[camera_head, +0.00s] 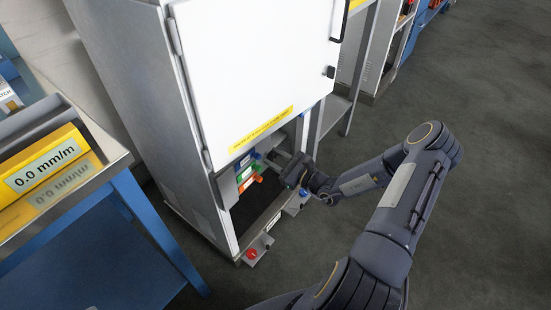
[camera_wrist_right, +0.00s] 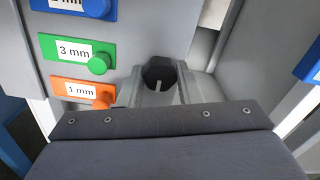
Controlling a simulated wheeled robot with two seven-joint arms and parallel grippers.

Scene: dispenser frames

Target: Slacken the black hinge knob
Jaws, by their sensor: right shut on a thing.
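The black hinge knob (camera_wrist_right: 160,72) shows in the right wrist view, with a pale line on its face. It sits to the right of the coloured label plates inside the dispenser frame. My right gripper (camera_wrist_right: 160,92) is shut on the knob, one finger on each side of it. In the head view my right gripper (camera_head: 284,165) reaches into the open lower bay of the cabinet, and the knob is hidden there. My left gripper is in neither view.
A green 3 mm plate (camera_wrist_right: 77,50) and an orange 1 mm plate (camera_wrist_right: 82,92) with knobs lie left of the fingers. A white cabinet door (camera_head: 255,70) hangs above my gripper. A red button (camera_head: 252,254) sits low in front. A blue bench (camera_head: 115,240) stands left.

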